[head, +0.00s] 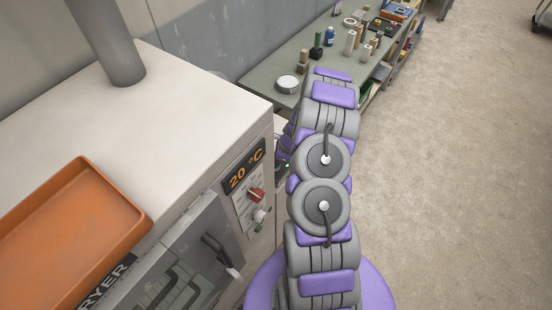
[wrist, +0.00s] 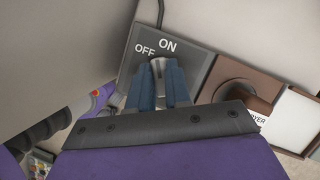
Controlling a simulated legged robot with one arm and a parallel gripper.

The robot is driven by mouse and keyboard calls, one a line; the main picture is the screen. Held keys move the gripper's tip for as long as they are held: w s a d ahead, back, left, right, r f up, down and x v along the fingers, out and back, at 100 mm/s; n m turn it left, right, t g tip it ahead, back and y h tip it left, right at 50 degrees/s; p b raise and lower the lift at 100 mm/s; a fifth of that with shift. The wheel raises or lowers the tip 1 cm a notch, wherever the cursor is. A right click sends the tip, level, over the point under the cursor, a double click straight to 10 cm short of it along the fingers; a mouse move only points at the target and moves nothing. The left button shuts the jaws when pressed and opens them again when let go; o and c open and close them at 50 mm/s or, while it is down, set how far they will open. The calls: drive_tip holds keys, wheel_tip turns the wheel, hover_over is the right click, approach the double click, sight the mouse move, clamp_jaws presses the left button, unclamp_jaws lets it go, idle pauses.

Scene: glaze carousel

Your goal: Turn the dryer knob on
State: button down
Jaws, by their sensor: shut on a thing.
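In the wrist view, a grey metal knob (wrist: 158,67) sits on a dark grey plate (wrist: 132,65) marked OFF and ON. Its upper end points up towards the ON mark. My gripper (wrist: 159,78) has its two blue fingers on either side of the knob and is shut on it. In the head view, my arm hides the gripper and this knob. The dryer (head: 180,90) stands at left with a display reading 20 °C (head: 244,171).
An orange tray (head: 75,225) lies on top of the dryer. A grey pipe (head: 108,45) rises from it. A bench (head: 265,75) with bottles and jars stands behind my arm. A brown panel (wrist: 205,85) adjoins the switch plate. The floor (head: 450,170) at right is clear.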

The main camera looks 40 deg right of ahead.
drive_tip(key=shift+w, duration=0.1)
idle(0.3)
drive_tip(key=c, duration=1.1)
unclamp_jaws()
drive_tip(key=shift+o, duration=0.2)
drive_tip(key=v, duration=1.7)
drive_tip(key=shift+r+p, duration=0.2)
drive_tip(key=shift+p, duration=0.25)
